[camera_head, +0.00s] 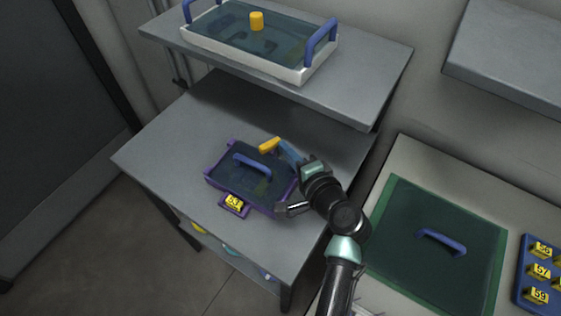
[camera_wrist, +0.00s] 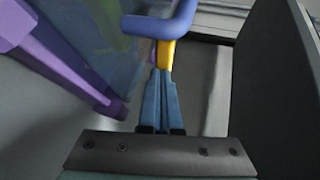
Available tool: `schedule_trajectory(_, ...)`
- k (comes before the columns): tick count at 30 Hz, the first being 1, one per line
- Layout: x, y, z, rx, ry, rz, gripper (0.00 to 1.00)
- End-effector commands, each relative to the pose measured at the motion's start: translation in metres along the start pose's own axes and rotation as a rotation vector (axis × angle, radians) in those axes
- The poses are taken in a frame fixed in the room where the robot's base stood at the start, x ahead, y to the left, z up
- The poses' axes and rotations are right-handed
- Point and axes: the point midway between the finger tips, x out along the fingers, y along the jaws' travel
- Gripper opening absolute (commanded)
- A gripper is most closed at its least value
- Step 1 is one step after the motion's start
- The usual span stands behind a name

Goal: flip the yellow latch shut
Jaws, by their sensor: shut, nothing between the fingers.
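The yellow latch (camera_head: 269,145) is at the far edge of a purple-framed box (camera_head: 212,166) with a dark see-through lid (camera_head: 226,170) and a blue handle (camera_head: 252,166). My gripper (camera_head: 284,148) reaches over the box's right side, its blue fingers together and empty, with the tips close to the latch. In the wrist view the shut fingertips (camera_wrist: 164,75) line up with the yellow latch (camera_wrist: 167,54); whether they touch it I cannot tell. The blue handle (camera_wrist: 160,24) crosses above it in that view.
The box sits on a grey table (camera_head: 170,130), with a yellow tag (camera_head: 233,202) at its front. A shelf (camera_head: 352,78) above holds a white tray (camera_head: 300,75) with blue handles.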

Motion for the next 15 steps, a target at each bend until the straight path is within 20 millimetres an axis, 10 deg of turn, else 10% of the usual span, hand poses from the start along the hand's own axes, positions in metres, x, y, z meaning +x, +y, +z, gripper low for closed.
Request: schedule_trajectory(15,0.006,-0.002,-0.007,-0.008,-0.027,0.001,0.0)
